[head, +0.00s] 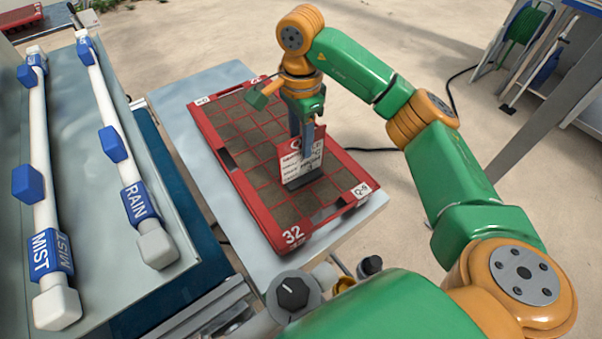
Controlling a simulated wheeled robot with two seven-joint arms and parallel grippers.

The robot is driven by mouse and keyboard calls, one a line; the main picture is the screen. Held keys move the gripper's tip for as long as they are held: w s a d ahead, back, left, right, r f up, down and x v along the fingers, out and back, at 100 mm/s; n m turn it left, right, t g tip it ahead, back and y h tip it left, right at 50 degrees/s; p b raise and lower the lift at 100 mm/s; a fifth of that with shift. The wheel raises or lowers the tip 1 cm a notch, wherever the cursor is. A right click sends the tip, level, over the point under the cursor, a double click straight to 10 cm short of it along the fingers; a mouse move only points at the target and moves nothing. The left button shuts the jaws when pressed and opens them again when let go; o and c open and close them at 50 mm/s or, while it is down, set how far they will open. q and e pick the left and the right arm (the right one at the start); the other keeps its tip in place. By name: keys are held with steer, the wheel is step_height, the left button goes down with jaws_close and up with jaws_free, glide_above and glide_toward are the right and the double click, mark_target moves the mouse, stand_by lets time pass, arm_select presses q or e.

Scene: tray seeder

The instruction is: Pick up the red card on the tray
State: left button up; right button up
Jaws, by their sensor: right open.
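The red seed tray (243,199), marked 32, lies on a pale table and has a grid of soil cells. A red and white card (290,168) with printed lines stands upright in a dark holder (304,181) toward the tray's right side. My right gripper (308,150) points down at the card, its fingers overlapping the card's upper part in the picture. It is open; whether a finger touches the card cannot be told. The fingers hide part of the card. My left gripper is not in view.
White tubes marked MIST (44,205) and RAIN (120,160), with blue fittings, lie on a bench at left. A black knob (292,293) is at the table's near edge. A hose reel stand (520,45) is at upper right. The pale table (180,120) has bare surface left of the tray.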

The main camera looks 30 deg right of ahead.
steer(key=p, duration=0.2)
glide_above(302, 174)
step_height(302, 174, down, 6)
steer(key=shift+r, duration=0.25)
steer(key=shift+w+f, duration=0.1)
steer(key=shift+f, duration=0.2)
jaws_close()
stand_by(0.7)
